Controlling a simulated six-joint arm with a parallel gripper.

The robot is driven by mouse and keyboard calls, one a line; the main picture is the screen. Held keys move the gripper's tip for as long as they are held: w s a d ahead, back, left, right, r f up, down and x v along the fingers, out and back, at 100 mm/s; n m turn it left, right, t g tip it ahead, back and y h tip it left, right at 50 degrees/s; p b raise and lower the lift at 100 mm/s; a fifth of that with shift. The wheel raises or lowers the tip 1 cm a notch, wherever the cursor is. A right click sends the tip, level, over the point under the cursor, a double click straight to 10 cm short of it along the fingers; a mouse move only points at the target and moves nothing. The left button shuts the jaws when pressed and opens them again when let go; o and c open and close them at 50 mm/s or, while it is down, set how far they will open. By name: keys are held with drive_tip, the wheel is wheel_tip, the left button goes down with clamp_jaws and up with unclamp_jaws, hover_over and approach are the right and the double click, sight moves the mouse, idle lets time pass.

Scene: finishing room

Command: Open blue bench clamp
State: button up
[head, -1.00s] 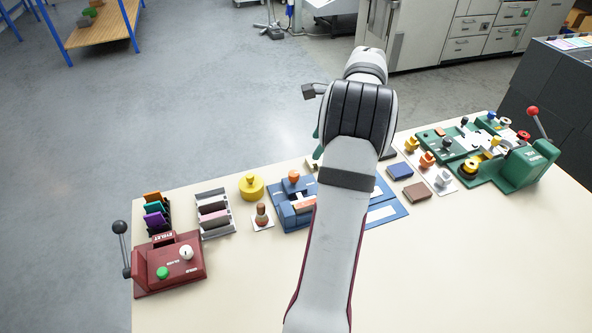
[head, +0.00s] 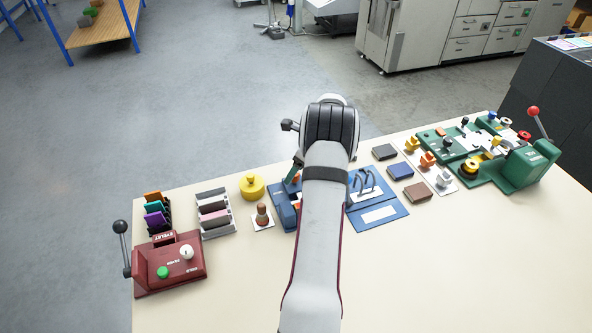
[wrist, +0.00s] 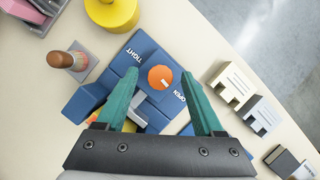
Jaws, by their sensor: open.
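The blue bench clamp (head: 284,214) stands on the cream table, partly hidden by my arm in the head view. In the wrist view its blue body (wrist: 83,104) carries an orange knob (wrist: 160,77) with a white pointer mark. The word TIGHT is to the knob's upper left and OPEN to its lower right; the mark points towards the right, near OPEN's side. My gripper (wrist: 163,75) is open, with its green fingers on either side of the knob in the picture. I cannot tell whether they are level with the knob or above it; no contact shows.
A yellow round pot (head: 251,186) and a brush on a stand (head: 262,216) are close left of the clamp. A blue board (head: 392,208) with dark tools lies to the right. The red machine (head: 168,263) and green machine (head: 520,168) stand farther out. The front table is clear.

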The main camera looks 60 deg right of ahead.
drive_tip(key=shift+f, duration=0.1)
clamp_jaws()
drive_tip(key=shift+n+y, duration=0.3)
drive_tip(key=shift+n, duration=0.6)
unclamp_jaws()
drive_tip(key=shift+d, duration=0.1)
drive_tip(key=v, duration=1.6)
drive_tip(key=shift+w, duration=0.25)
